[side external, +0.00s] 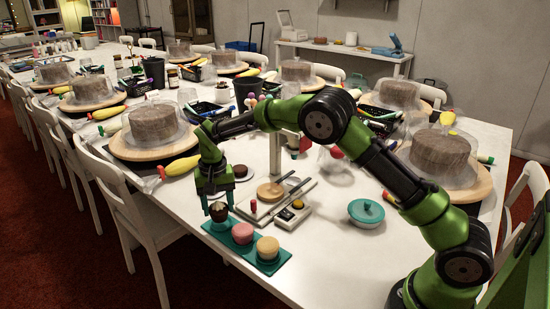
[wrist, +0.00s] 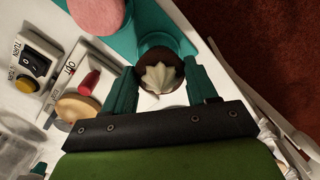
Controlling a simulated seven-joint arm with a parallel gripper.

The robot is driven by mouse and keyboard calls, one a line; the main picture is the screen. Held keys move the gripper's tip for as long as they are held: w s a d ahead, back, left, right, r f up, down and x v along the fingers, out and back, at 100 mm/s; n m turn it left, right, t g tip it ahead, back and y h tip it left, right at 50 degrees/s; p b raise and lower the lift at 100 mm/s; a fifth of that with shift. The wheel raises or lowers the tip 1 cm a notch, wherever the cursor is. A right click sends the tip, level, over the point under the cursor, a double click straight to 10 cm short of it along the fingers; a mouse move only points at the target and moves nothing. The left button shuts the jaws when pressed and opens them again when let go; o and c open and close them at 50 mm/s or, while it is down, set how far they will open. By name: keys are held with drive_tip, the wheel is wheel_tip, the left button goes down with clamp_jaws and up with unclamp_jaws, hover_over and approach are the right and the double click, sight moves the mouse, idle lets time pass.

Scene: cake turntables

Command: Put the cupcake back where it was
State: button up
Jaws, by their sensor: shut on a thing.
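The cupcake (side external: 218,213), dark brown with a pale swirl on top, is at the left end of the teal tray (side external: 283,262). In the wrist view the cupcake (wrist: 160,78) sits between the two teal fingers. My gripper (side external: 217,203) points down and is shut on it; it also shows in the wrist view (wrist: 160,72). The cupcake's underside is hidden, so I cannot tell whether it touches the tray. A pink cake (side external: 242,233) and a yellow-orange cake (side external: 267,247) stand in the tray's other places.
A board with a wooden disc (side external: 270,190) and a switch box with a yellow button (side external: 297,204) lie right of the tray. Turntables with covered cakes (side external: 155,130) fill the table behind. White chairs (side external: 128,215) line the left edge.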

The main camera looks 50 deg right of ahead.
drive_tip(key=shift+f, duration=0.6)
drive_tip(key=shift+f, duration=0.15)
drive_tip(key=shift+f, duration=0.35)
drive_tip(key=o, duration=1.1)
drive_tip(key=shift+o, duration=0.2)
